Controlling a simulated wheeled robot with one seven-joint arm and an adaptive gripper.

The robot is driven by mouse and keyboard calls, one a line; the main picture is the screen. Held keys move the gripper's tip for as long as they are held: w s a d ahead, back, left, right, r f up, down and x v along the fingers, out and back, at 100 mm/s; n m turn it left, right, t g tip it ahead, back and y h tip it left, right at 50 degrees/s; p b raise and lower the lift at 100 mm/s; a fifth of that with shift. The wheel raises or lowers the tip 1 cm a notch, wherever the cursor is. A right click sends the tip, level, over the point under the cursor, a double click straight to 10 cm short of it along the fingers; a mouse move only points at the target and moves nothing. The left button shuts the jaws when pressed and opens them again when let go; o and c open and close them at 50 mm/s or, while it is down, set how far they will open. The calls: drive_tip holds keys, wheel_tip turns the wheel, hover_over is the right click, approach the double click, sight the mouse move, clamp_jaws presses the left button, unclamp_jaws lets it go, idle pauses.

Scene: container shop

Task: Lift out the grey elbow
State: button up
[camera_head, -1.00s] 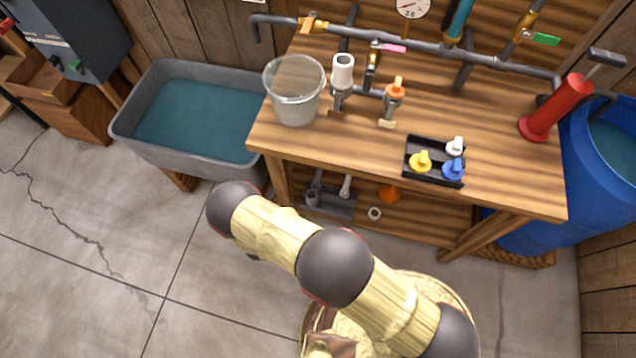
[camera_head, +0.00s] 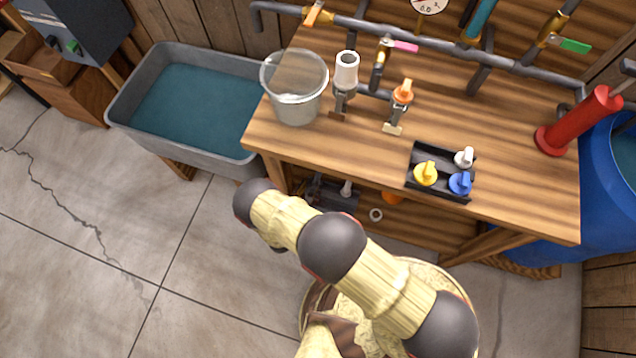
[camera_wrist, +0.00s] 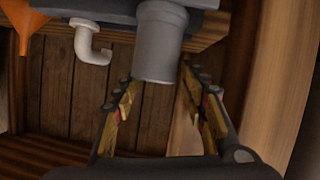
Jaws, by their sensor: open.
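In the wrist view, the grey elbow (camera_wrist: 162,48) shows as a wide grey pipe piece with its round end towards my gripper. It stands at the dark tray (camera_wrist: 112,9) on the lower shelf; its other end is out of view. My gripper (camera_wrist: 162,112) is open, one finger on each side of the line to the grey piece. The fingertips look close to its end, and nothing is held; contact cannot be told. In the head view, my arm hides my gripper and most of the grey elbow.
A white elbow (camera_wrist: 91,42) hangs beside the grey one, with an orange funnel (camera_wrist: 22,22) farther left. A wooden post (camera_wrist: 282,80) stands close on the right. The bench top (camera_head: 310,150) overhangs the shelf.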

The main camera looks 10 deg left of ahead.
sight(316, 179)
drive_tip(key=shift+b+x, duration=1.4)
drive_tip(key=shift+x, duration=2)
drive_tip(key=shift+w+r, duration=0.1)
drive_tip(key=shift+r, duration=0.15)
drive_tip(key=shift+c, duration=0.2)
clamp_jaws()
